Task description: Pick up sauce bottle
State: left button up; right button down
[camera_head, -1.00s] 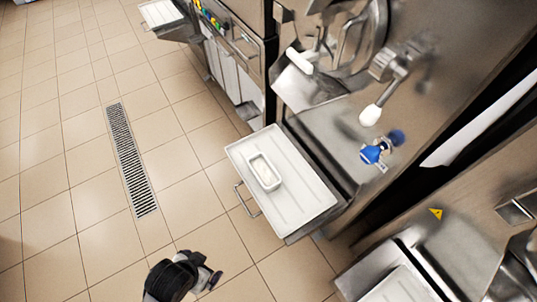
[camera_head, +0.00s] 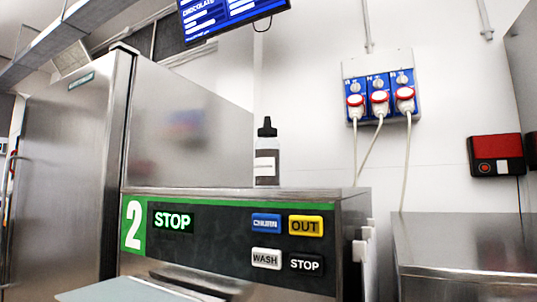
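The sauce bottle (camera_head: 266,152) has a black nozzle cap, a clear body with dark contents and a pale label. Neither of my grippers shows in the current head view, and nothing is touching the bottle.
The freezer's panel has CHURN, OUT, WASH and STOP buttons. A tall steel cabinet (camera_head: 65,180) stands at left. Blue sockets with red plugs (camera_head: 380,98) and hanging cables are on the wall. A steel counter (camera_head: 465,250) is at right. A screen (camera_head: 232,15) hangs above.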

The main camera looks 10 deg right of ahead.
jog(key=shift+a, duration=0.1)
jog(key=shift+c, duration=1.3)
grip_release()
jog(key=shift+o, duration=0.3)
